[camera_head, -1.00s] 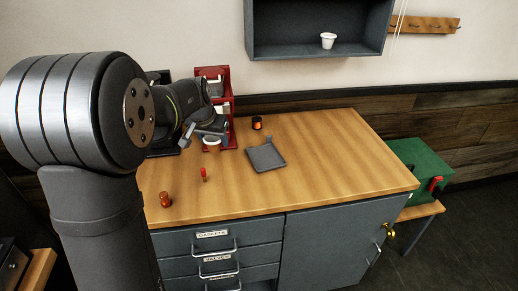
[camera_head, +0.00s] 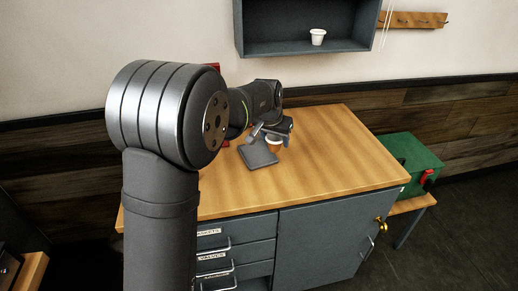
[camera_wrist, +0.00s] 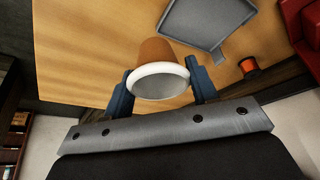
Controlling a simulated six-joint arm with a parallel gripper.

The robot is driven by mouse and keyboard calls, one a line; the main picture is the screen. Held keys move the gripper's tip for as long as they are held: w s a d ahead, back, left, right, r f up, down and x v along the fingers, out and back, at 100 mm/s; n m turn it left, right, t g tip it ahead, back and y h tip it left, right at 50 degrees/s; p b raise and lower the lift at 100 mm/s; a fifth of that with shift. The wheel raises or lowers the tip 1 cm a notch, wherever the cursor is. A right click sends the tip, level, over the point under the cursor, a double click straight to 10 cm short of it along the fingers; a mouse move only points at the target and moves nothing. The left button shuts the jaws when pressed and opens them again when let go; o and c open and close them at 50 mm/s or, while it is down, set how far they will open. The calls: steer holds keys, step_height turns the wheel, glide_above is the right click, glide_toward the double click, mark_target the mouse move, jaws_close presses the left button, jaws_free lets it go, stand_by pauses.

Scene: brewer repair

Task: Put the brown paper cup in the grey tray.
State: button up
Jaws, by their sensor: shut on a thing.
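My gripper (camera_wrist: 161,86) is shut on the brown paper cup (camera_wrist: 158,52), with one blue finger on each side of it in the wrist view. The cup's white rim faces the wrist camera. In the head view the white of the cup (camera_head: 273,141) shows just under my gripper (camera_head: 271,133). The grey tray (camera_head: 257,156) lies on the wooden worktop, close by the cup in the picture. In the wrist view the flat tray (camera_wrist: 203,18) is at the upper right, beside the cup and apart from it. No cup shows in the tray.
A small dark and orange container (camera_wrist: 249,66) stands near the tray in the wrist view. The red machine (camera_wrist: 303,28) is at the right there. The worktop (camera_head: 330,150) is clear to the right. A white cup (camera_head: 318,37) sits on the wall shelf (camera_head: 285,48).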

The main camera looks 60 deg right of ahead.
steer(key=w+f, duration=0.1)
steer(key=w, duration=0.1)
steer(key=w+f, duration=0.1)
steer(key=w, duration=0.1)
steer(key=w+d+f, duration=0.1)
steer(key=w+f, duration=0.1)
steer(key=shift+w, duration=0.3)
steer(key=shift+f, duration=2)
steer(key=shift+f, duration=0.1)
steer(key=o, duration=0.9)
steer(key=shift+o, duration=0.2)
steer(key=shift+r, duration=0.4)
steer(key=v, duration=1.1)
steer(key=shift+a+r, duration=0.15)
steer(key=shift+a, duration=0.05)
